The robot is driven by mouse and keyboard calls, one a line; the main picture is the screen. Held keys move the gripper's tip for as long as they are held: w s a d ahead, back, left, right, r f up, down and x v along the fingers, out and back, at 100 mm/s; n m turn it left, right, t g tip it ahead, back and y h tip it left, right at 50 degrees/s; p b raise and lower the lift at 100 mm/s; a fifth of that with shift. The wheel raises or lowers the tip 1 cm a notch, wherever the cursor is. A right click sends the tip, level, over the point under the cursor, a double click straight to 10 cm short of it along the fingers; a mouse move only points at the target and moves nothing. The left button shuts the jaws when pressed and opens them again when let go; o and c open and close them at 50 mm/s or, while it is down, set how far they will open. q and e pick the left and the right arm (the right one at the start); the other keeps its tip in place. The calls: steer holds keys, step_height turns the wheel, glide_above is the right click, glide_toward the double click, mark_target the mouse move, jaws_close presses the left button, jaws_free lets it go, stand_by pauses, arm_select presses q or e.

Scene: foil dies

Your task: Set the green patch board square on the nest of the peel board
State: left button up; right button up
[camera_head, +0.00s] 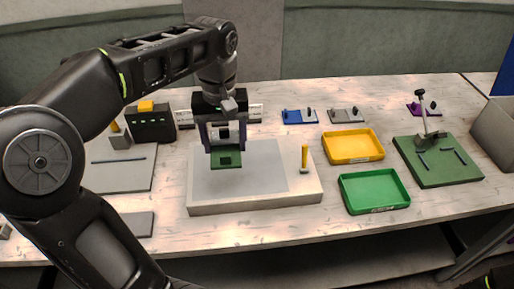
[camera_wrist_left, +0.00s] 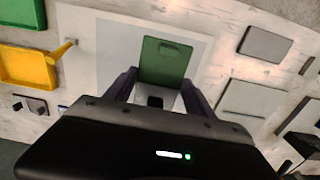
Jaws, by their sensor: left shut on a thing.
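The green patch board (camera_head: 226,160) is held level in my left gripper (camera_head: 226,146), whose jaws are shut on it. It also shows in the left wrist view (camera_wrist_left: 165,62), just beyond the fingers (camera_wrist_left: 157,88). In the head view it appears over a white slab (camera_head: 305,195) with a grey panel (camera_head: 268,178) on top, which looks like the peel board. A yellow peg (camera_head: 305,157) stands near the slab's right side. The gap under the patch board is hard to judge. No nest outline is clear. My right gripper is not in view.
Right of the slab are a yellow tray (camera_head: 353,146), a green tray (camera_head: 375,192) and a green mat (camera_head: 440,172) with a post (camera_head: 424,118). Grey plates (camera_head: 118,176) lie to the left, near a black box (camera_head: 151,124). Small blue (camera_head: 299,117) and grey (camera_head: 346,116) fixtures stand behind.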

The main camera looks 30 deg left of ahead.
arm_select(q)
steer(key=shift+a+r, duration=0.15)
steer(key=shift+s, duration=0.2)
glide_above(227, 178)
steer(key=shift+f, duration=3.1)
steer(key=shift+f, duration=0.1)
steer(key=shift+f+p, duration=0.35)
steer(key=shift+f, duration=1.45)
steer(key=shift+f, duration=0.15)
steer(key=o, duration=1.4)
